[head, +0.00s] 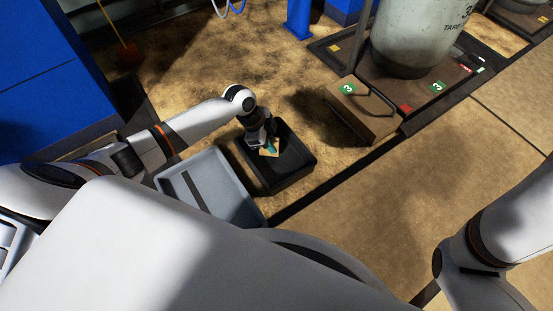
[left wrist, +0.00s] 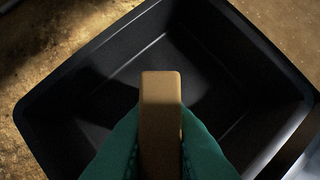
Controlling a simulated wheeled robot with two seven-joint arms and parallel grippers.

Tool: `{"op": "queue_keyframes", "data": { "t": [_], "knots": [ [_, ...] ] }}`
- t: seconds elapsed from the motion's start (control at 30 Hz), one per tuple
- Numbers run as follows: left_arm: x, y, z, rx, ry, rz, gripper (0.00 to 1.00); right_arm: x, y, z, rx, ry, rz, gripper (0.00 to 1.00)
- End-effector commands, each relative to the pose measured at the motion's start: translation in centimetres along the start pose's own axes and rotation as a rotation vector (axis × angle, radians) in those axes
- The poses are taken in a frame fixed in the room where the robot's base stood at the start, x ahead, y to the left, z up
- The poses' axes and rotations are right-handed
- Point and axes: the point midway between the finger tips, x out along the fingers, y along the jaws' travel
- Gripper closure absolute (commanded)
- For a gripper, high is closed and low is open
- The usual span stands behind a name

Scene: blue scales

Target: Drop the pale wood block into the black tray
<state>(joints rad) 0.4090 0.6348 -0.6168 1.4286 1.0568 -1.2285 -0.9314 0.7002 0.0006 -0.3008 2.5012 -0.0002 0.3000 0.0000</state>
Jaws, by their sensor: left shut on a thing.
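The pale wood block (left wrist: 160,100) is held upright between the green fingers of my left gripper (left wrist: 160,150) in the left wrist view. The black tray (left wrist: 85,75) lies below and around it in that view, and its visible floor is empty. In the head view my left gripper (head: 269,147) is over the black tray (head: 299,178), with a small part of the block (head: 264,153) showing beside the fingers. I cannot tell the exact height of the block above the tray floor. My right gripper is out of view; only part of my right arm shows at the right.
A grey tray (head: 231,187) stands just left of the black tray. A brown box (head: 358,112) with a green number 3 label is to the right. A large grey tank (head: 415,38) on a dark platform stands behind it. A blue cabinet (head: 45,75) is at the left.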

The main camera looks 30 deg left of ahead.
Motion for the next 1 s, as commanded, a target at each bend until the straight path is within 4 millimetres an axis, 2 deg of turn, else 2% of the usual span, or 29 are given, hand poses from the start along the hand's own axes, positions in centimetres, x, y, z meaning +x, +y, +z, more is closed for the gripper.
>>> {"op": "queue_keyframes", "data": {
  "t": [0.1,0.13,0.27,0.53,0.63,0.77,1.0],
  "knots": [
    [-0.1,0.0,0.0,0.000,0.000,0.001,1.00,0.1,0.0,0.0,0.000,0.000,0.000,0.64],
    [-0.1,0.0,0.0,0.000,0.000,0.001,0.82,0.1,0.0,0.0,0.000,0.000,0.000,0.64],
    [-0.1,0.0,0.0,0.000,0.000,0.001,0.61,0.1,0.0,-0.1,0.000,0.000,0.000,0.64],
    [-0.1,0.0,0.0,0.000,0.000,0.000,0.61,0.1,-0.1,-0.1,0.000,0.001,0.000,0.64],
    [-0.8,0.0,0.1,0.000,0.000,0.001,0.61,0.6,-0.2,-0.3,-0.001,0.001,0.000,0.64],
    [-2.9,0.0,0.2,0.000,0.001,0.002,0.61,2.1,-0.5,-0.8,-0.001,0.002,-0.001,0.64],
    [-8.1,0.0,0.2,0.001,0.002,0.002,0.61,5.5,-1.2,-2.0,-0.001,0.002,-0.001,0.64]
  ]
}}
